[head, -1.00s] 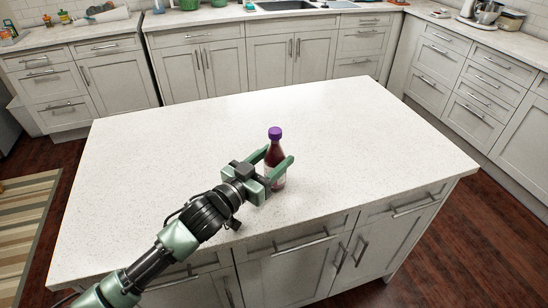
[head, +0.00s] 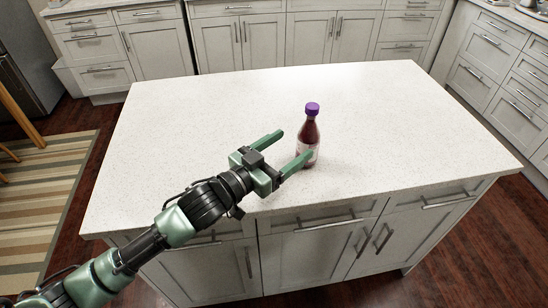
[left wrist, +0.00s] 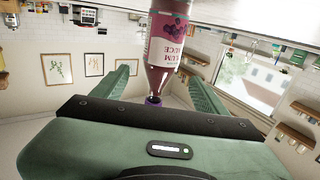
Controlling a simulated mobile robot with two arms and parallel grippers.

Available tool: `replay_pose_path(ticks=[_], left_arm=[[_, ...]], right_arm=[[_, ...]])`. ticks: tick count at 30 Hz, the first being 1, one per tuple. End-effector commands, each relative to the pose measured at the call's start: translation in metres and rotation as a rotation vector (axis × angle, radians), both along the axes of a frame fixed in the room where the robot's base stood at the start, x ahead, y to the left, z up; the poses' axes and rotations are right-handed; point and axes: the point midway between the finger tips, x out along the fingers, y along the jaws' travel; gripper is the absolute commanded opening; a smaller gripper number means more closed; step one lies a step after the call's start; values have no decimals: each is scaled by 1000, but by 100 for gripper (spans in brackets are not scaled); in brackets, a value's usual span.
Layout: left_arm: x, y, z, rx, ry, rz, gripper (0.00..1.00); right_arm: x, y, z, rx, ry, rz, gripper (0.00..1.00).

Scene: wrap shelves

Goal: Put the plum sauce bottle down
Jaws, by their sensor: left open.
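The plum sauce bottle (head: 309,132), dark red with a purple cap, stands upright on the white speckled island top (head: 200,120). My left gripper (head: 296,143) is open, its green fingers spread wide. The bottle is at the fingertips, near the right-hand finger; I cannot tell whether that finger touches it. In the left wrist view the bottle (left wrist: 165,45) appears upside down between the two fingers, with its plum label facing the camera and gaps on both sides. My right gripper is not in view.
The rest of the island top is bare. Drawers and doors with bar handles (head: 325,224) line its front. Grey cabinets (head: 330,38) run along the back and right, across a dark wood floor. A striped rug (head: 40,200) lies at the left.

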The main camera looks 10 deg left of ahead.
Motion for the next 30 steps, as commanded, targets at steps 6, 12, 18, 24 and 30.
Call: replay_pose_path(ticks=[6, 12, 18, 24, 30], left_arm=[[-30, 24, -3, 0, 2, 1, 73], [-40, 32, 0, 0, 0, 0, 73], [-41, 32, 0, -1, -1, 0, 73], [-41, 32, 0, -1, -1, 0, 73], [-41, 32, 0, 0, 0, 0, 73]], right_arm=[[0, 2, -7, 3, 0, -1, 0], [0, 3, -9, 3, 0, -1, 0], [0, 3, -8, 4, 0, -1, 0], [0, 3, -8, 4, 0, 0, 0], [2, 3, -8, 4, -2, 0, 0]])
